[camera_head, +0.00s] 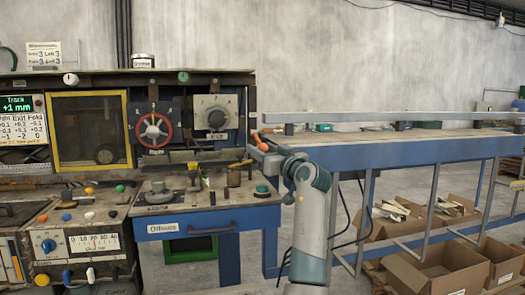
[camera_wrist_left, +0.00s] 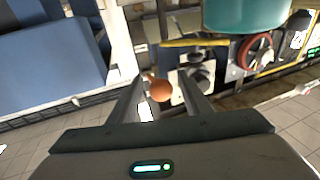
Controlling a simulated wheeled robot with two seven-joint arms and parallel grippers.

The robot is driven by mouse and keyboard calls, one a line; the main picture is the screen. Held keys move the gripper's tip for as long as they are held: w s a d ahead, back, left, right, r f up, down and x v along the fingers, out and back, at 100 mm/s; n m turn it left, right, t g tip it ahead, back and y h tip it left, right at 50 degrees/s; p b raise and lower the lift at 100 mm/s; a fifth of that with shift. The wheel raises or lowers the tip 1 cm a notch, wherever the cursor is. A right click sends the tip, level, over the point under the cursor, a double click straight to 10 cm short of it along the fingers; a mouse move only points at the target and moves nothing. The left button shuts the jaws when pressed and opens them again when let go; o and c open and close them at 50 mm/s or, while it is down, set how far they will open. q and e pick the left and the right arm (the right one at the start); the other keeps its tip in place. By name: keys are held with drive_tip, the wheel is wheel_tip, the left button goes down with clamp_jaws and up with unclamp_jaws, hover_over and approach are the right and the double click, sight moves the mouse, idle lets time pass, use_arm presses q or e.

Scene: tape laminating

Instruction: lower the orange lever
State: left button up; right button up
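The orange lever's round knob (camera_wrist_left: 160,90) sits between the fingers of my left gripper (camera_wrist_left: 160,76) in the left wrist view. The fingers stand apart on either side of the knob, with a gap visible on the right side. In the head view the orange knob (camera_head: 263,147) shows at the tip of my left gripper (camera_head: 270,150), by the right end of the machine. The lever's shaft is mostly hidden there. My right gripper is in neither view.
The blue bench (camera_head: 212,222) with knobs and small parts stands left of my arm. A red handwheel (camera_head: 153,130) and a grey dial (camera_head: 215,119) are behind it. A long blue table (camera_head: 420,149) runs right, with cardboard boxes (camera_head: 440,270) on the floor.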

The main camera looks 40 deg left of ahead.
use_arm(q)
drive_tip(key=shift+s, duration=0.1)
drive_tip(key=shift+s+d+f, duration=0.15)
drive_tip(key=shift+s+d, duration=0.05)
drive_tip(key=shift+d, duration=0.5)
drive_tip(key=b+v, duration=0.2)
drive_tip(key=v, duration=1.4)
drive_tip(key=shift+b, duration=0.4)
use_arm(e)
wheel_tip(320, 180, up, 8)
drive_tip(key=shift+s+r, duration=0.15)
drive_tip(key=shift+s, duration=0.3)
